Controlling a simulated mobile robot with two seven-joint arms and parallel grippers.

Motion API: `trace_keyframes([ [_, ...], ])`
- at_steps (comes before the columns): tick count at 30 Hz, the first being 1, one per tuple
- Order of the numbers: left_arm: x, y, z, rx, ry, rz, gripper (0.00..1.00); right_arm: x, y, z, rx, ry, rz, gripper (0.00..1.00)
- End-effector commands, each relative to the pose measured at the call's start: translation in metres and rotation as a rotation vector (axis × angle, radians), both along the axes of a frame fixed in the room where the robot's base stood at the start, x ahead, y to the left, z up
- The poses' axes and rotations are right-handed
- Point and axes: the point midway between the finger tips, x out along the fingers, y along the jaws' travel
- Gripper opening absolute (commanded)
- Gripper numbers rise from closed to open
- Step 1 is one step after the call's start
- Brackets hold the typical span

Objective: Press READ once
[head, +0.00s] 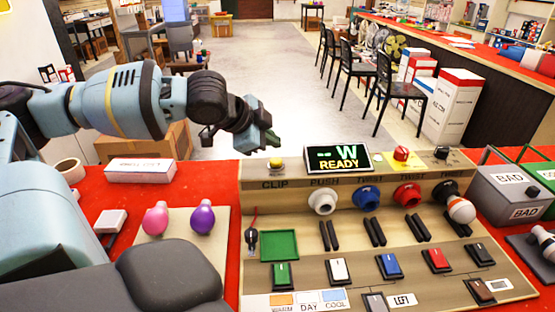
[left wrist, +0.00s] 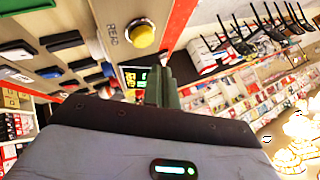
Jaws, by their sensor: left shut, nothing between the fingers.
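The yellow READ button (head: 275,163) sits on a pale base at the upper left of the wooden test panel (head: 400,284). In the left wrist view, the yellow button (left wrist: 142,36) has the word READ beside it. My left gripper (head: 271,142) is shut and empty, with green fingertips. It is above and behind the button in the head view, apart from it. Its fingers (left wrist: 160,85) also show in the left wrist view, below the button in that picture. The display (head: 338,158) shows "-- W" and "READY". My right gripper is not in view.
Sockets, including a blue one (head: 367,199), line the panel; a white bulb (head: 461,210) is in the dark one. Pink (head: 155,218) and purple (head: 202,217) bulbs stand at left. A grey BAD bin (head: 505,196) is at right. A cardboard box (head: 150,146) is behind the bench.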

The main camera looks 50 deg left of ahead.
Motion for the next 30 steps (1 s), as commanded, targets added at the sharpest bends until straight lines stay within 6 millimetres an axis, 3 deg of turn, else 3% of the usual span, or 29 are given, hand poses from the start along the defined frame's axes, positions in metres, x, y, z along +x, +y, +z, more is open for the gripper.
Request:
trace_keyframes([
  [9,0.000,0.000,-0.019,0.000,0.000,0.000,0.00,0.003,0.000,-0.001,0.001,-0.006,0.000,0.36],
  [30,0.000,0.000,-0.019,0.000,0.000,0.000,0.00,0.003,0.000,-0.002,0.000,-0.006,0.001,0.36],
])
